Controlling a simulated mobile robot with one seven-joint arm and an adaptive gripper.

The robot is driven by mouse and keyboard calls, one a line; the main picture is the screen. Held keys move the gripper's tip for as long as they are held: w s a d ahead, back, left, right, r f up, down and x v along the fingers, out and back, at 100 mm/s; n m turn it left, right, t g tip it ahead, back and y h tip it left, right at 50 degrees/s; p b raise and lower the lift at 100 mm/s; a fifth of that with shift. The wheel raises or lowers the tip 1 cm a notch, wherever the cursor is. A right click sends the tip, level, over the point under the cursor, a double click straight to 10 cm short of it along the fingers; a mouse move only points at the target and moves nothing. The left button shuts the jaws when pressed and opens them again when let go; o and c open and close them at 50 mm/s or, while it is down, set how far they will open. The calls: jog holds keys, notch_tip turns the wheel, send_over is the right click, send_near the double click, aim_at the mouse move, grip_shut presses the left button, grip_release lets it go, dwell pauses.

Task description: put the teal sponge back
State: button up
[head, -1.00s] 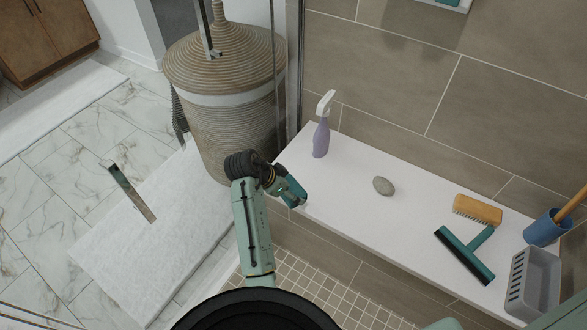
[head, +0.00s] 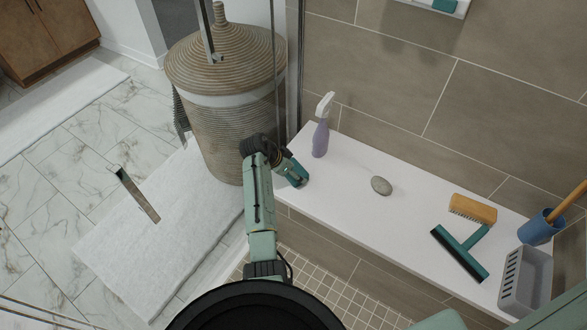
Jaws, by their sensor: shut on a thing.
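My gripper (head: 297,178) is at the left end of the white bench (head: 345,196), low over its front left edge. It is shut on a small teal thing that looks like the teal sponge (head: 301,170); the fingers and arm hide most of it. I cannot tell whether it touches the bench. A second teal piece (head: 445,4) sits on a white wall shelf (head: 428,6) at the top edge, cut off by the frame.
A wicker hamper (head: 220,110) stands left. The bench's middle is mostly clear.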

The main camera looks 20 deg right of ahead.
jog(key=shift+f, duration=0.1)
jog(key=o, duration=1)
jog(key=shift+c, duration=0.2)
jog(key=b+v, duration=0.2)
jog(key=v, duration=1)
